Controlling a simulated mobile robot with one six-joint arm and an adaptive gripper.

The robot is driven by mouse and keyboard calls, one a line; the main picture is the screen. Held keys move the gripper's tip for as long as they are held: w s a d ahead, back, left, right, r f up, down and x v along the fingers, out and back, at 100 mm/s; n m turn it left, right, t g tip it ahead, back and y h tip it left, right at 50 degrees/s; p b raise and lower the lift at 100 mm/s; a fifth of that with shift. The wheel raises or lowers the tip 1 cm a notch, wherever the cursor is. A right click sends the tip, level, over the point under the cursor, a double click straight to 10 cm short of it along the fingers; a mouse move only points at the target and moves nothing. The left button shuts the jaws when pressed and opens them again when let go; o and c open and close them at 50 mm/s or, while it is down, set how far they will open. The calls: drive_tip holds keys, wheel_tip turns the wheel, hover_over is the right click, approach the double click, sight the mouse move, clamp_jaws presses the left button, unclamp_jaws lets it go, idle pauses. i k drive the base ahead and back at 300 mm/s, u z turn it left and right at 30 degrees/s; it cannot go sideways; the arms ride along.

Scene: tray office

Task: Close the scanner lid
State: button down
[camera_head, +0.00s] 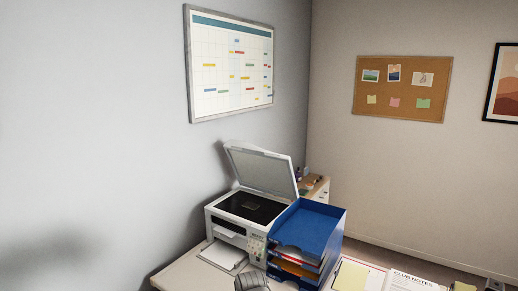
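A white printer-scanner (225,228) stands on the desk against the left wall. Its scanner lid (262,170) is raised and leans back steeply, with its pale underside showing. The dark scanner glass (245,208) is uncovered. A small flat darkish patch shows on the glass; I cannot tell whether it is an object or a reflection. White paper sticks out of the printer's front.
A blue stacked letter tray (310,228) with papers stands close against the scanner's right side. A grey rounded object (252,283), cut off by the bottom edge, is in front. Papers (408,281) lie at right. Space above the lid is clear.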

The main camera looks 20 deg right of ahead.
sight(255, 167)
drive_tip(key=u, duration=0.1)
drive_tip(key=i, duration=0.95)
drive_tip(key=z, duration=0.05)
